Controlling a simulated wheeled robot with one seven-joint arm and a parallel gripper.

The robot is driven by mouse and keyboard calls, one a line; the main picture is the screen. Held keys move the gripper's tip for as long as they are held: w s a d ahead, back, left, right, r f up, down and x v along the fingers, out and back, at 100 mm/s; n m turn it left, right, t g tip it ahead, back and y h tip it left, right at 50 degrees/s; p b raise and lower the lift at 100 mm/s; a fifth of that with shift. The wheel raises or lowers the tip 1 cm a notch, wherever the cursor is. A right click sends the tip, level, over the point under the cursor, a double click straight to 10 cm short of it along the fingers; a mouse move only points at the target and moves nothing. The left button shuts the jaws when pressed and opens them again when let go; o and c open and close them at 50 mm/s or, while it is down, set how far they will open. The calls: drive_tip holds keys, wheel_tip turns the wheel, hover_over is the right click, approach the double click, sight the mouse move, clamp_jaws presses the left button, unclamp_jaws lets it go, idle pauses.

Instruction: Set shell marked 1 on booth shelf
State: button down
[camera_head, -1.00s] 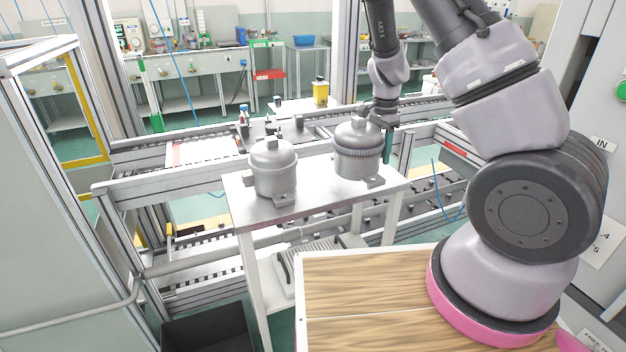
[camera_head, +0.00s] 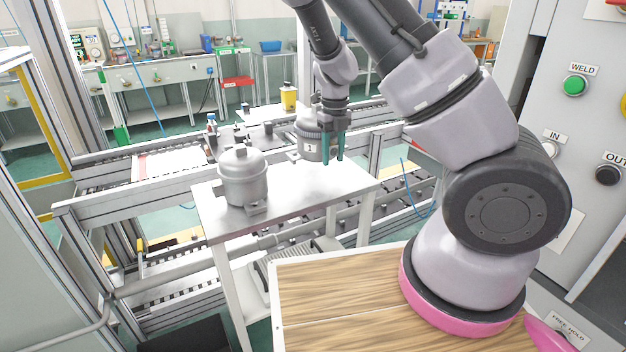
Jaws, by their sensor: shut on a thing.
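A grey metal shell marked 1 (camera_head: 309,146) hangs in my gripper (camera_head: 334,152), which is shut on its right side with teal fingers. The shell looks upright and raised above the back part of the white table (camera_head: 300,190). My arm hides part of its top. A second grey shell (camera_head: 243,180), with a domed lid and no readable mark, stands on the left part of the same table. The booth shelf cannot be made out in this view.
At the right is a grey cabinet (camera_head: 570,130) with a green WELD button (camera_head: 575,86) and IN and OUT labels. A conveyor frame (camera_head: 130,190) runs behind the table. My wooden-topped base (camera_head: 340,290) is in front. The table's right part is clear.

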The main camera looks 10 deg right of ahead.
drive_tip(key=shift+f, duration=3.5)
drive_tip(key=shift+f, duration=0.1)
drive_tip(key=shift+c, duration=2.2)
unclamp_jaws()
